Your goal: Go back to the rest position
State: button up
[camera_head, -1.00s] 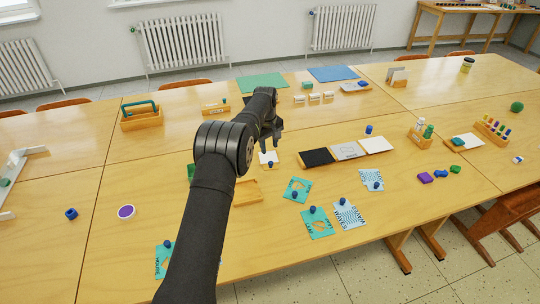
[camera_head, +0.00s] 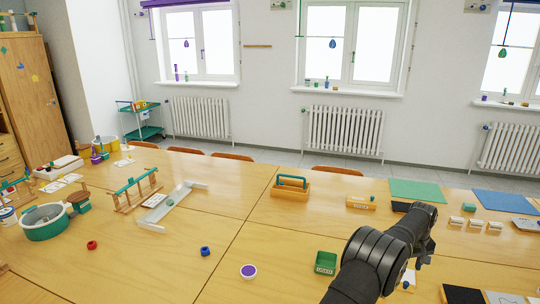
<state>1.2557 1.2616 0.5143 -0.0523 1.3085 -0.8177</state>
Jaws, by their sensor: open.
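My gripper (camera_head: 424,248) is at the lower right of the head view, at the end of my black arm. It is above the wooden table (camera_head: 215,272) and points away from me. Its fingers are small and dark here, and I see nothing held between them.
A wooden caddy (camera_head: 290,188) with a teal handle and a labelled wooden block (camera_head: 361,202) are farther back.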

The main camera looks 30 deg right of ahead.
aim_at(407, 283)
jog(key=f, duration=0.8)
jog(key=shift+s+d+f, duration=0.15)
jog(key=shift+d+f, duration=0.1)
jog(key=shift+f, duration=0.05)
notch_tip(407, 283, up, 3)
jog(key=shift+r, duration=0.8)
